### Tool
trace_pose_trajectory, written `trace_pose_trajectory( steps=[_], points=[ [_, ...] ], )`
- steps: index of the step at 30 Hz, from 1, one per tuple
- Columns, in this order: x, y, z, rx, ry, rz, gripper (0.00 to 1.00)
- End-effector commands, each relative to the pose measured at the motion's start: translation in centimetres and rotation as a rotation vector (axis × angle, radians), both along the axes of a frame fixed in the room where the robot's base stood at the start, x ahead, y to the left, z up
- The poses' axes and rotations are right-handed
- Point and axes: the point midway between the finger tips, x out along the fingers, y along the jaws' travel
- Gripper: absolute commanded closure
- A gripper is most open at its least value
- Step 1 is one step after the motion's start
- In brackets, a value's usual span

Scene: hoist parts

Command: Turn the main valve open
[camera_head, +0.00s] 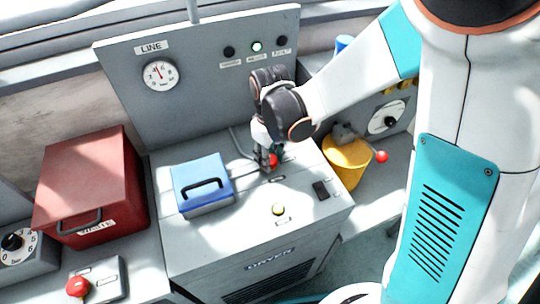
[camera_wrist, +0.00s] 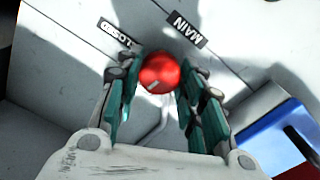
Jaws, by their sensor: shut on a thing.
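The main valve has a round red knob (camera_wrist: 160,73) with a small pale mark on it. In the wrist view it sits between the fingertips of my gripper (camera_wrist: 158,85), which is shut on it. A "MAIN" label (camera_wrist: 188,28) and a "CLOSED" label (camera_wrist: 119,34) lie on the grey surface near the knob. In the head view my gripper (camera_head: 268,160) reaches down to the grey console top, and the red knob (camera_head: 273,160) partly shows beside the fingers. The rest of the valve is hidden by the fingers.
A blue box with a handle (camera_head: 203,184) stands left of the gripper on the grey console (camera_head: 240,225). A red waste box (camera_head: 95,185) is at left. A gauge panel (camera_head: 190,85) rises behind.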

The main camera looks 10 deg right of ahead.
Motion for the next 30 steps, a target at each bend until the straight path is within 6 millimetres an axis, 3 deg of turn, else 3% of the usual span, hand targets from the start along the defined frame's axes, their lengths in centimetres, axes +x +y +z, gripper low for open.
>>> trace_pose_trajectory(
  steps=[12, 27, 28, 30],
  points=[
    [0.01, 0.02, 0.01, 0.001, -0.001, 0.162, 0.88],
    [0.00, 0.01, 0.01, 0.000, 0.000, 0.178, 0.88],
    [0.00, 0.01, 0.01, 0.000, 0.000, 0.178, 0.60],
    [0.00, 0.01, 0.01, 0.000, 0.000, 0.178, 0.44]
  ],
)
